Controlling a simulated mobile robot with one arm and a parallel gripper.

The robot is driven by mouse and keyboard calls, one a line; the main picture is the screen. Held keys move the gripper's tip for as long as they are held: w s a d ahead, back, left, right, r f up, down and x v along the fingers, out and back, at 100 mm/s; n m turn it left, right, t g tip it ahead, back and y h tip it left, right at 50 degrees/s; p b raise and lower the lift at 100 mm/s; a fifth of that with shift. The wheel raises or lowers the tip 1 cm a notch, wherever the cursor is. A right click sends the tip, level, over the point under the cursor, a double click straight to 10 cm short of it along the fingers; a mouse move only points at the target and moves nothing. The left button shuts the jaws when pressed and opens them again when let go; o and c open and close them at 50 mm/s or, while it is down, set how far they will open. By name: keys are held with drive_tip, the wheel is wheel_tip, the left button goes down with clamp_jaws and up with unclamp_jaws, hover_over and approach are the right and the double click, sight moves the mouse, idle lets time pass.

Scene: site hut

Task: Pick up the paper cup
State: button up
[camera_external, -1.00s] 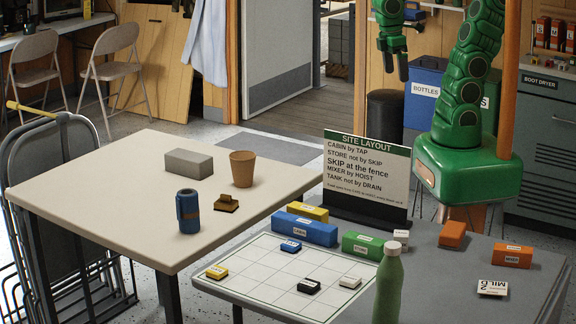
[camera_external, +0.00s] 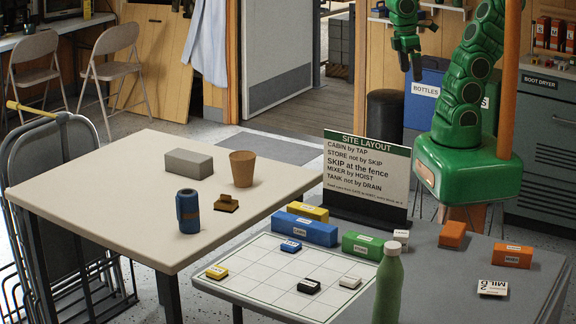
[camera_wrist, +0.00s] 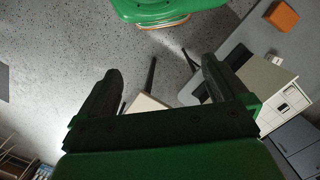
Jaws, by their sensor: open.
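The brown paper cup (camera_external: 242,169) stands upright at the back right of the cream table in the external view. My gripper (camera_external: 410,68) is raised in the air, to the right of the cup and well apart from it, in front of the blue bottles bin. In the wrist view, my gripper (camera_wrist: 155,88) shows two dark fingers spread apart with nothing between them. I cannot make out the cup in the wrist view.
The cream table (camera_external: 110,200) also holds a grey block (camera_external: 188,163), a blue cylinder (camera_external: 188,211) and a small brown item (camera_external: 226,203). A site layout sign (camera_external: 366,175), a green bottle (camera_external: 388,285) and coloured blocks stand on the grey table (camera_external: 450,285).

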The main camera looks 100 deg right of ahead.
drive_tip(key=w+a+r+m+y, duration=0.4)
drive_tip(key=w+r, duration=0.3)
drive_tip(key=w, duration=0.5)
drive_tip(key=m+t+y, duration=0.5)
drive_tip(key=m+y, duration=0.4)
drive_tip(key=m, duration=0.7)
hover_over(244, 156)
drive_tip(key=d, duration=0.4)
wheel_tip(244, 156, down, 4)
drive_tip(key=r, duration=0.1)
drive_tip(key=shift+g, duration=0.3)
drive_tip(key=f, duration=3.1)
drive_tip(key=shift+s+f, duration=0.2)
drive_tip(key=shift+s, duration=0.1)
drive_tip(key=shift+x, duration=1.35)
drive_tip(key=shift+r+x, duration=0.2)
drive_tip(key=shift+x, duration=1.1)
drive_tip(key=shift+r+x, duration=0.2)
drive_tip(key=shift+x, duration=1.1)
drive_tip(key=shift+a, duration=0.1)
drive_tip(key=c, duration=0.8)
